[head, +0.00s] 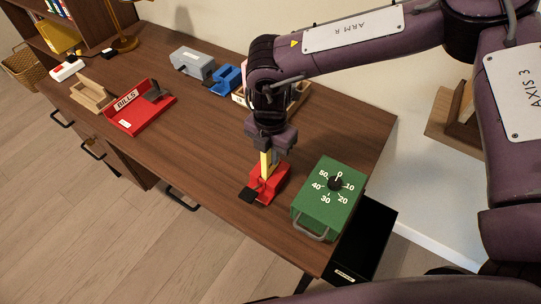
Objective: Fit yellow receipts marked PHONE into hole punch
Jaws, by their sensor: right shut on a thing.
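My right gripper (267,152) points down and is shut on the yellow receipts (265,164), a narrow upright strip below its fingers. Any PHONE marking on them is too small to read. Directly below is a red device with a black lever (268,184), which looks like the hole punch, near the front edge of the desk. The lower end of the yellow strip meets the red device in the picture; I cannot tell whether it is inside the slot or just in front of it. My left gripper is not in view.
A green box with a numbered dial (328,198) stands close on the right. A red BILLS tray (139,107), a wooden holder (92,96), a grey device (193,63) and a blue device (223,79) stand farther left. The desk (200,150) is clear between.

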